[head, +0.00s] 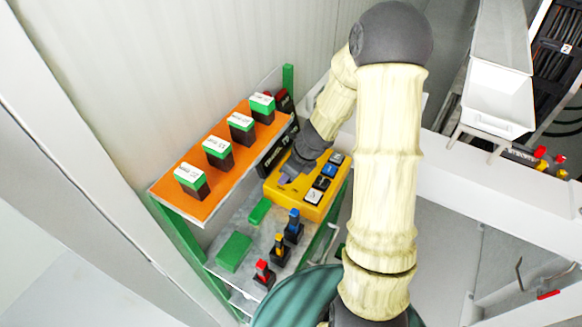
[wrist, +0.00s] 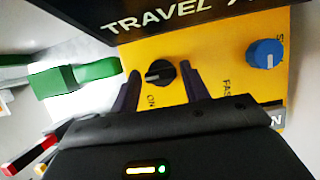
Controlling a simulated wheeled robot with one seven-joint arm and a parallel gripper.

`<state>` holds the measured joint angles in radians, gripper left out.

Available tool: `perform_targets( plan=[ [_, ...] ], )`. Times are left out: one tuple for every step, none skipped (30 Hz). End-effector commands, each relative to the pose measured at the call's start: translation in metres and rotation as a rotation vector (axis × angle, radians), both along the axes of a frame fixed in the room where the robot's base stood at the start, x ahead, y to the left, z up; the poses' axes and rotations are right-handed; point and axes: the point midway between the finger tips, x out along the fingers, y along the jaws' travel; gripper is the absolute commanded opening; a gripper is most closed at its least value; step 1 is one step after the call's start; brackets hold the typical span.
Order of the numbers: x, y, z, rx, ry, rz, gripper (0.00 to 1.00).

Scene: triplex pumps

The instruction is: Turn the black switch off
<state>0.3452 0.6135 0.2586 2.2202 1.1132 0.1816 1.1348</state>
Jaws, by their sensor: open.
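The black switch (wrist: 160,73) is a round knob with a raised grip bar on a yellow control panel (wrist: 215,60). A pale mark shows at its left side, and an "ON" label sits just below it. My gripper (wrist: 159,75) is open, with one finger left and one right of the knob. I cannot tell if the fingers touch it. In the head view, my gripper (head: 288,178) is over the left part of the yellow panel (head: 285,196) and seems to hide this switch.
A blue knob (wrist: 264,54) sits right of the switch. A dark "TRAVEL" plate (wrist: 190,18) overhangs the panel's top. An orange shelf (head: 165,187) with several green-and-black blocks stands left. Several levers, including a red one (head: 263,268), stand in front.

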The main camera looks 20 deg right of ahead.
Motion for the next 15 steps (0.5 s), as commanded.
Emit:
perform_targets(
  plan=[
    [0.0, 0.0, 0.002, -0.001, -0.001, 0.001, 0.45],
    [-0.001, -0.001, 0.004, -0.001, -0.001, 0.001, 0.45],
    [-0.001, -0.001, 0.007, -0.001, -0.001, 0.001, 0.45],
    [-0.002, -0.002, 0.01, -0.001, -0.001, 0.002, 0.45],
    [-0.003, -0.003, 0.013, -0.002, -0.002, 0.003, 0.45],
    [-0.004, -0.005, 0.019, -0.003, -0.003, 0.003, 0.45],
    [-0.005, -0.006, 0.024, -0.002, -0.003, 0.002, 0.45],
    [-0.007, -0.007, 0.029, -0.002, -0.003, 0.001, 0.45],
    [-0.009, -0.009, 0.036, -0.004, -0.004, 0.002, 0.45],
    [-0.01, -0.01, 0.041, -0.002, -0.004, 0.003, 0.45],
    [-0.012, -0.012, 0.047, -0.003, -0.004, 0.001, 0.45],
    [-0.014, -0.014, 0.054, -0.002, -0.004, 0.003, 0.45],
    [-0.016, -0.016, 0.06, -0.002, -0.003, 0.002, 0.45],
    [-0.018, -0.017, 0.066, -0.003, -0.004, 0.001, 0.45],
    [-0.02, -0.019, 0.073, -0.002, -0.003, 0.002, 0.45]
  ],
)
